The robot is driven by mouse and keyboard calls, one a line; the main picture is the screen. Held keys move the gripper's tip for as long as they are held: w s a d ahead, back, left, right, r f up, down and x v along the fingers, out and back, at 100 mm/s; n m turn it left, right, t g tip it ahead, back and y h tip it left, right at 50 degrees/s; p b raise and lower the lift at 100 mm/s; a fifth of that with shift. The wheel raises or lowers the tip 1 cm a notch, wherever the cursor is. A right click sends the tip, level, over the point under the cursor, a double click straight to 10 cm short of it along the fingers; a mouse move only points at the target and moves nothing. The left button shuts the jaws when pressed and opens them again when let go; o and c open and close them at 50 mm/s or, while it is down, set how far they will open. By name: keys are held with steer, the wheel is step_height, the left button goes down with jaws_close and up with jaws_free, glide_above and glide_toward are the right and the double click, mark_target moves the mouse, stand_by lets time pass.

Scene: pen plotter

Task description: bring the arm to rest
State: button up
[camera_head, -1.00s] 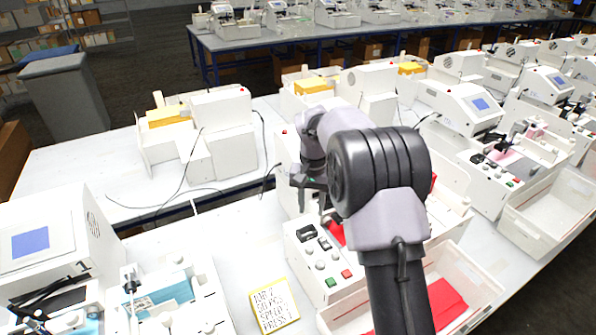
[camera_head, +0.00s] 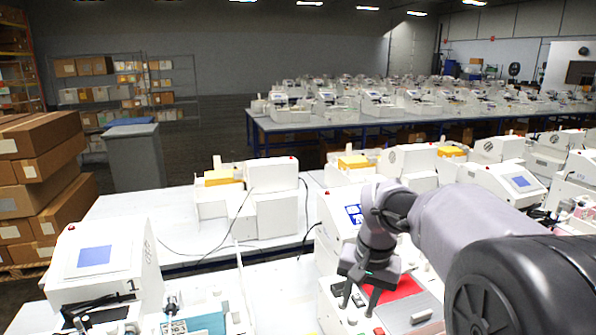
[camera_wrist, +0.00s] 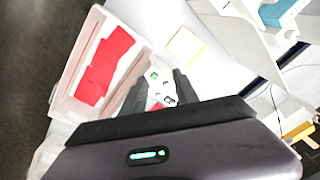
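My arm reaches in from the lower right of the head view. My gripper (camera_head: 361,300) hangs over the front of a white pen plotter (camera_head: 328,240), with its two dark fingers apart and nothing seen between them. A red sheet (camera_head: 398,288) lies on the plotter behind and beside the fingers. In the wrist view my gripper (camera_wrist: 158,88) also shows two separated fingers, with the plotter's button panel (camera_wrist: 158,76) beyond them. My arm hides the plotter's right side in the head view.
In the wrist view, a white bin (camera_wrist: 70,88) holds red sheets (camera_wrist: 104,66), and a yellow-edged note (camera_wrist: 185,45) lies on the table. Another plotter (camera_head: 105,262) stands at left. More machines stand behind and at right. Stacked cardboard boxes (camera_head: 40,170) stand far left.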

steer(key=s+f+t+b, duration=0.1)
steer(key=s+f+b, duration=0.2)
steer(key=s, duration=0.5)
steer(key=s+a+f+t+y+b, duration=0.1)
steer(key=s+f+b, duration=0.2)
steer(key=s, duration=0.6)
steer(key=s+a+f+t+b, duration=0.1)
steer(key=s+f+t+b, duration=0.1)
steer(key=s+b, duration=0.4)
steer(key=s+f, duration=0.1)
steer(key=s, duration=0.2)
steer(key=shift+s+a+f, duration=0.2)
steer(key=shift+a+f, duration=0.05)
steer(key=shift+f, duration=0.05)
